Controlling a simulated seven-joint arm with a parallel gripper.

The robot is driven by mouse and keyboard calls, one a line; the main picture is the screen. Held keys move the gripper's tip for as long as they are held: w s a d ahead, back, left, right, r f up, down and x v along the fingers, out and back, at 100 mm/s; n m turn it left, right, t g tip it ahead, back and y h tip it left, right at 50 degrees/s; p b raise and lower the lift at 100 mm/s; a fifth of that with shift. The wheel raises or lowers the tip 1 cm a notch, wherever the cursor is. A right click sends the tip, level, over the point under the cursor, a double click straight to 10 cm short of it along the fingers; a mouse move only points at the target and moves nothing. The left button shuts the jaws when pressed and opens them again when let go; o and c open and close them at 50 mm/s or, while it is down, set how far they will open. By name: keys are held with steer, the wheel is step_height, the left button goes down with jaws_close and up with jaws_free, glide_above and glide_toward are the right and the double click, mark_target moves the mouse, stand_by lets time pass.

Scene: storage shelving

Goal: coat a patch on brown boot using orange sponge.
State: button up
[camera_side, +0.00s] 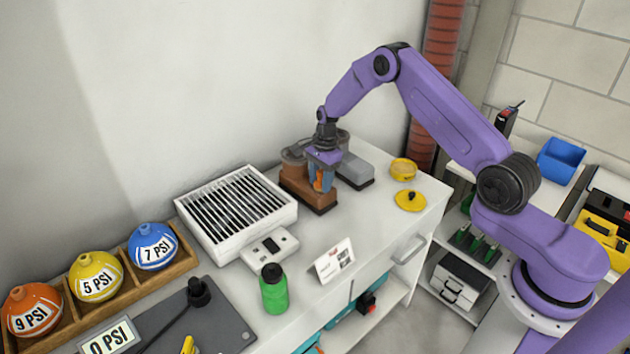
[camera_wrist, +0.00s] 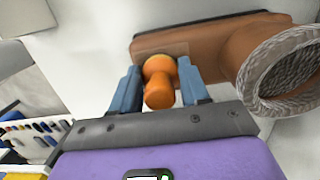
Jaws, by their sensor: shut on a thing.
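The brown boot (camera_side: 295,186) stands on the white worktop. Its toe part (camera_wrist: 215,42) and grey woven-lined opening (camera_wrist: 285,75) show in the wrist view. My gripper (camera_side: 320,178) points down over the boot's front. In the wrist view, the blue fingers of my gripper (camera_wrist: 160,84) are on both sides of the orange sponge (camera_wrist: 158,92), shut on its knob-shaped handle. The sponge's pale underside faces a duller rectangular patch (camera_wrist: 182,47) on the boot. It is at or very close to the patch; I cannot tell if it touches. The sponge hides part of the patch.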

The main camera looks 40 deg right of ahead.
mark_target(311, 193)
steer(key=d, duration=0.3)
steer(key=shift+d, duration=0.2)
steer(key=shift+a, duration=3.2)
steer(key=shift+w, duration=0.2)
steer(key=shift+d, duration=3.4)
steer(key=shift+a, duration=3.45)
step_height(311, 193, up, 8)
